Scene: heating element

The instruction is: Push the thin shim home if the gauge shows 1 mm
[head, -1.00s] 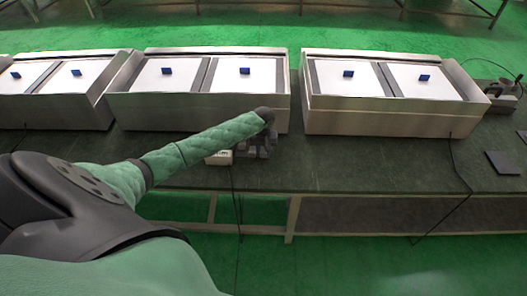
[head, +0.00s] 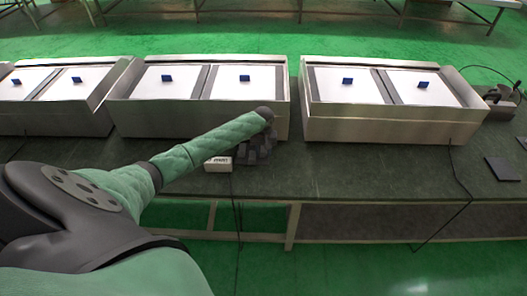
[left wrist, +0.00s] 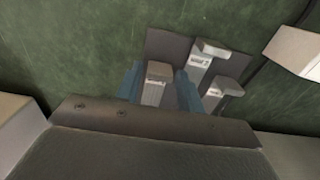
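In the left wrist view, several grey shim-like pieces with pale labels stand by a dark plate (left wrist: 165,47): a near piece (left wrist: 157,92), a far one (left wrist: 209,50) and a right one (left wrist: 224,90). My left gripper (left wrist: 160,80) has its blue fingers apart, one on each side of the near piece; I see no clear grip on it. In the head view my left gripper (head: 262,146) is low over the table, mostly hidden by its wrist. A white gauge (head: 218,164) lies just left of it; its display is too small to read. My right gripper is out of view.
Metal trays with white panels and blue tabs line the back of the dark table (head: 350,170), including a middle tray (head: 200,122) and a right tray (head: 390,129). A dark flat pad (head: 503,168) lies at right. The table between is mostly clear.

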